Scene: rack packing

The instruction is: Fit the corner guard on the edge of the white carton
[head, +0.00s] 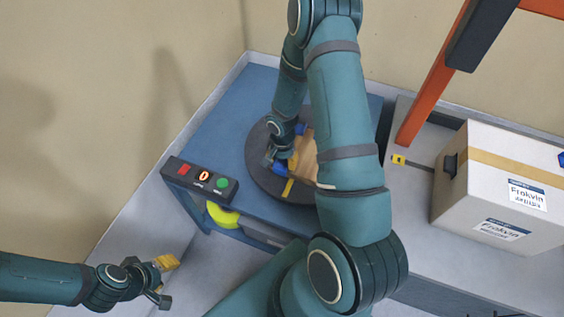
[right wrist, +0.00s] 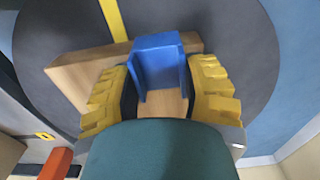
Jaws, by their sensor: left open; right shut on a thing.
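The white carton (head: 475,205) stands on the grey surface at the right of the head view, with a tan tape band and printed labels. A blue channel-shaped corner guard (right wrist: 158,55) sits between the yellow fingers of my right gripper (right wrist: 160,78), which is shut on it. In the head view my right gripper (head: 283,161) is over the turntable, far left of the carton. The guard is over a brown box (right wrist: 85,75); I cannot tell whether they touch. My left gripper (head: 163,281) is open and empty at the lower left.
The brown box (head: 306,157) rests on a dark round turntable (head: 259,165) on a blue table (head: 222,128). A control box (head: 203,178) with buttons is at its left edge. An orange rack post (head: 432,80) rises beside the carton. A small blue piece (head: 562,159) shows at the carton's right.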

